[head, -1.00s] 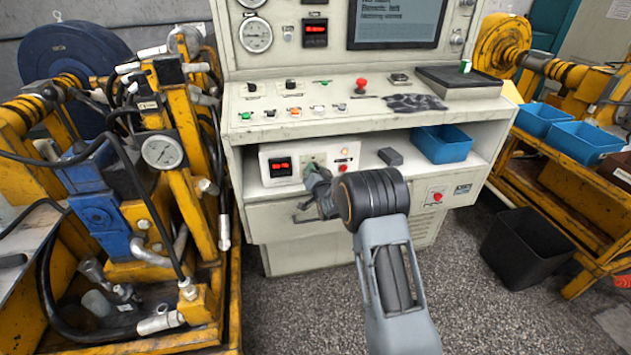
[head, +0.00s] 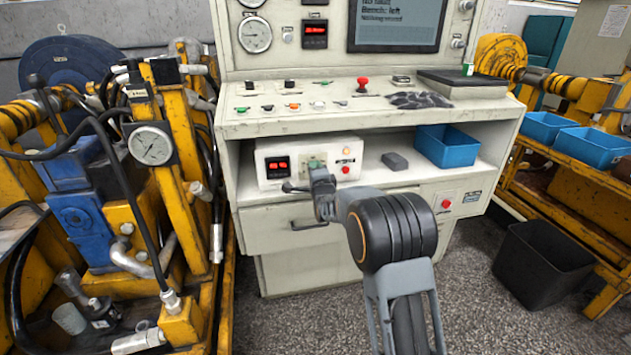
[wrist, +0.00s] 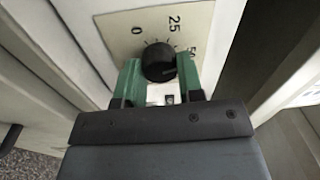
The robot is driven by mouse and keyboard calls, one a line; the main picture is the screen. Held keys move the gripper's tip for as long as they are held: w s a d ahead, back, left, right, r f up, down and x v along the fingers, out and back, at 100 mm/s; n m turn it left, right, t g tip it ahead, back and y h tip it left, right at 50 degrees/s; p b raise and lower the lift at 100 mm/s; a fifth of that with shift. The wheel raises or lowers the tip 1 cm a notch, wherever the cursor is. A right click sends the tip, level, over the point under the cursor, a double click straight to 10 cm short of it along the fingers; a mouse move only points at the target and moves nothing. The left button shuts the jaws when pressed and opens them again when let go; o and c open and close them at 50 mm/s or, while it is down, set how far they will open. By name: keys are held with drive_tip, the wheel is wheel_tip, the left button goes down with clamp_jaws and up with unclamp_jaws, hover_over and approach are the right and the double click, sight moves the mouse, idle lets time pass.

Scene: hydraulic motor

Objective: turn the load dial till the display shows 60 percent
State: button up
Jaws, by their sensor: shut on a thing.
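The load dial is a black knob (wrist: 158,62) on a beige scale plate marked 0, 25 and a partly covered 50 in the wrist view. My gripper (wrist: 160,75) has its green fingers on both sides of the knob and is shut on it. In the head view my gripper (head: 316,168) reaches the white control box (head: 330,151) on the shelf, and the arm and fingers hide most of the dial. The red display (head: 277,165) is lit on the left of the box, but its digits are too small to read.
A red button (head: 345,170) sits right of the dial on the box. A dark grey block (head: 394,161) and a blue bin (head: 447,147) stand further right on the shelf. A drawer handle (head: 309,225) juts out below. Yellow machinery (head: 160,205) stands close on the left.

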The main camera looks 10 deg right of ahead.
drive_tip(key=m+b, duration=0.4)
drive_tip(key=m, duration=0.1)
drive_tip(key=shift+a+f+b, duration=0.1)
drive_tip(key=shift+f+b, duration=0.1)
drive_tip(key=shift+b, duration=0.1)
drive_tip(key=shift+r+m+b, duration=0.15)
drive_tip(key=shift+m+b, duration=0.85)
drive_tip(key=shift+m, duration=0.4)
drive_tip(key=shift+r+m, duration=0.1)
drive_tip(key=shift+m, duration=0.2)
drive_tip(key=o, duration=0.9)
drive_tip(key=s, duration=0.4)
drive_tip(key=s+p, duration=0.1)
drive_tip(key=s, duration=0.8)
drive_tip(key=shift+s+a+f, duration=0.3)
drive_tip(key=shift+s, duration=0.1)
